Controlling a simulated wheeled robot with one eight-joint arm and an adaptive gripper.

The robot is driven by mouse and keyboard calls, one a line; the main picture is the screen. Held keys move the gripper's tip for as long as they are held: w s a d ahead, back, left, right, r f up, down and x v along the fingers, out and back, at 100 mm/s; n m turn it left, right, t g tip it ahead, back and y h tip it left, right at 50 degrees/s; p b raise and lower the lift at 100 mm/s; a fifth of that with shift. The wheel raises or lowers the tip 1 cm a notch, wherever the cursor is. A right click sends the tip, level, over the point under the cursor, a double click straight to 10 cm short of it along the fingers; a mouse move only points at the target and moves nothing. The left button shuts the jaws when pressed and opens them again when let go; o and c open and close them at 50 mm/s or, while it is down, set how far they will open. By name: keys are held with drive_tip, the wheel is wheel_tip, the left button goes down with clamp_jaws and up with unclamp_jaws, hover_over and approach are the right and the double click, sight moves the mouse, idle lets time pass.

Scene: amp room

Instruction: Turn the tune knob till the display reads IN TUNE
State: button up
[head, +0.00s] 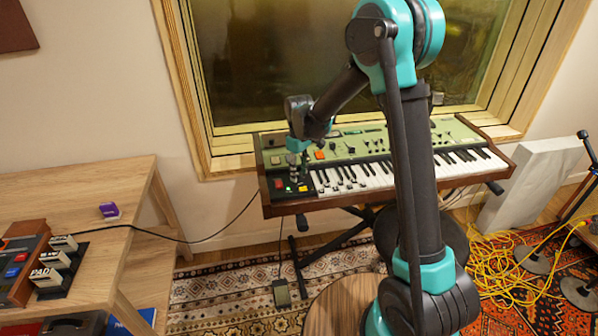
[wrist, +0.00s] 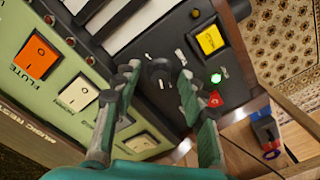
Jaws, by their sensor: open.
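The synthesizer keyboard (head: 360,176), with a green panel and wooden ends, stands by the window. My gripper (head: 297,178) is over the black panel at its left end. In the wrist view my gripper (wrist: 159,78) is open, with one finger on each side of a small dark knob (wrist: 160,72). I cannot tell whether the fingers touch the knob. A green light (wrist: 216,78) glows on the black panel, with a small red part (wrist: 214,98) below it. I can read no display text in either view. The gripper hides the knob in the head view.
A yellow switch (wrist: 209,40), an orange FLUTE switch (wrist: 36,56) and white switches (wrist: 84,103) are close around the fingers. White keys lie above the knob. A wooden desk (head: 80,185) is at left. Yellow cables (head: 505,265) lie on the floor at right.

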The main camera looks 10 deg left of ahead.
sight(299, 174)
wheel_tip(299, 174, up, 12)
idle(0.5)
drive_tip(key=s+d+f+m+t, duration=0.1)
drive_tip(key=s+d+m, duration=0.3)
drive_tip(key=d, duration=0.5)
drive_tip(key=s+d+f+m+t, duration=0.1)
drive_tip(key=s+d+m, duration=0.1)
drive_tip(key=s+d, duration=0.5)
drive_tip(key=s+d+f+m+t, duration=0.1)
drive_tip(key=s+d+f+m, duration=0.2)
drive_tip(key=s+d, duration=0.3)
drive_tip(key=s+d+f+m+t, duration=0.1)
drive_tip(key=s+d+f+m, duration=0.2)
drive_tip(key=s+d, duration=0.3)
drive_tip(key=shift+s+d+f, duration=0.15)
drive_tip(key=shift+s+f, duration=0.3)
drive_tip(key=shift+s, duration=0.5)
